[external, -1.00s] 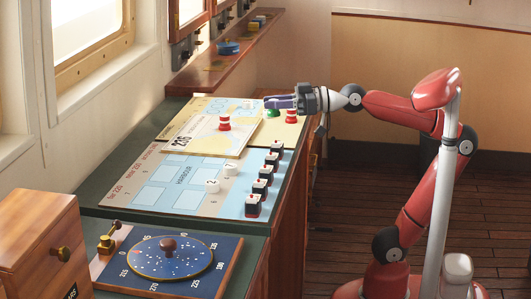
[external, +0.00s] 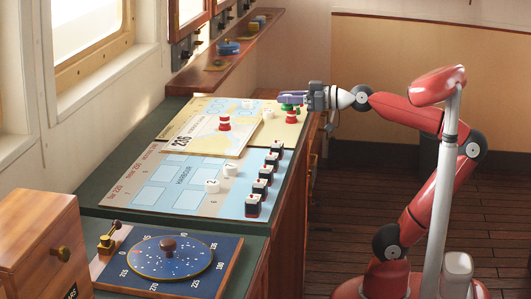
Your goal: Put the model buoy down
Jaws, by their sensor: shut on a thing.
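My gripper (external: 290,99) is shut on a green model buoy (external: 287,107) at the far right end of the chart table. Most of the green buoy is hidden by my fingers and a red-and-white buoy (external: 291,118) that shows just below it. I cannot tell whether the green buoy touches the table or the red-and-white buoy.
A dial board (external: 200,284) lies in front.

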